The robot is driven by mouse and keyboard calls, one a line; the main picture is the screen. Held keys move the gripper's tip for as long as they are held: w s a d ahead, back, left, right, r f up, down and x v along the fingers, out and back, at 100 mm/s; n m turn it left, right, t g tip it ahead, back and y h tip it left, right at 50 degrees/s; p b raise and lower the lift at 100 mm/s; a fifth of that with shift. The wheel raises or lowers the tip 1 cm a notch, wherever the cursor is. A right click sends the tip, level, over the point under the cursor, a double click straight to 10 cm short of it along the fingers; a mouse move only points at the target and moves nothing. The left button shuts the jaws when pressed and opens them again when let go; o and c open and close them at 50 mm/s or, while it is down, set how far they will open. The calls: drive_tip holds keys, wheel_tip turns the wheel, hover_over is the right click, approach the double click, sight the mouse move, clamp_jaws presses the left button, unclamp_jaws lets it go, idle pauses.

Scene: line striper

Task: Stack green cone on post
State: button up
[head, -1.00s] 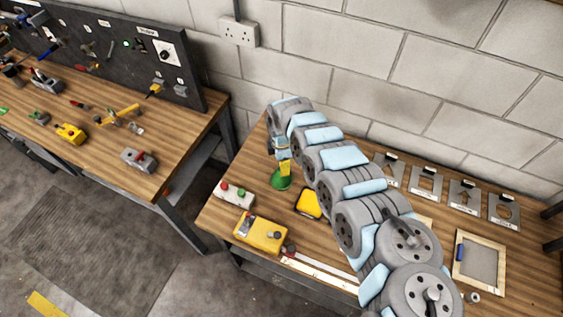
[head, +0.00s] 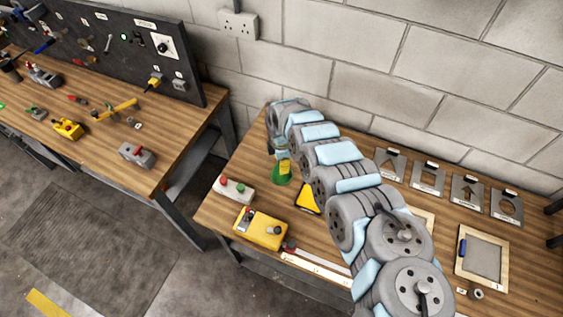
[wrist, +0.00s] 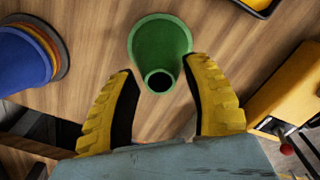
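The green cone (wrist: 160,42) stands on the wooden bench and also shows in the head view (head: 281,178), partly covered by my gripper. In the wrist view its narrow open top lies between the tips of my gripper (wrist: 163,72), with a gap on each side. My gripper is open, with its yellow fingers apart; it also shows in the head view (head: 285,166). A stack of cones (wrist: 26,60), blue on top with orange and dark rims below, is at the left of the wrist view. My arm hides it in the head view, and no bare post shows.
A yellow control box (head: 261,229), a grey box with red and green buttons (head: 234,190) and a yellow-and-black triangular item (head: 308,199) stand close to the cone. Stencil plates (head: 428,179) lie along the wall. A framed screen (head: 482,258) is at the right.

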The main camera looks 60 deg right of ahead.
clamp_jaws()
wheel_tip(320, 180, up, 4)
drive_tip(key=p, duration=0.3)
drive_tip(key=shift+f, duration=0.2)
idle(0.4)
